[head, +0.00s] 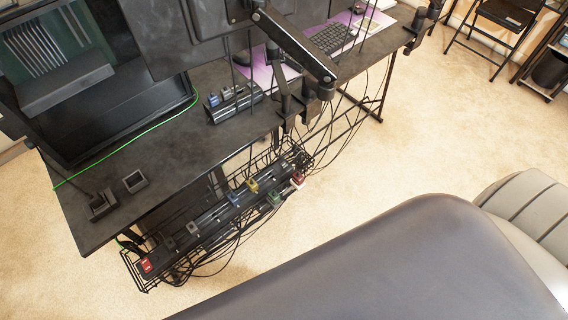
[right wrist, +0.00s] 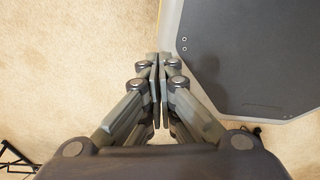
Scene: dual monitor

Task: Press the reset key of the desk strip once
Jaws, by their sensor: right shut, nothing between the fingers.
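My right gripper (right wrist: 158,58) shows only in the right wrist view. Its fingers are together with nothing between them. Pale carpet lies below it, and the strip does not show in that view. My left gripper is in neither view.
A longer power strip (head: 200,228) with a red switch (head: 146,264) and several plugs lies in a wire basket under the desk edge. A monitor arm (head: 295,45) and hanging cables stand beside the desk strip. A black folding chair (head: 505,20) is at the upper right.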

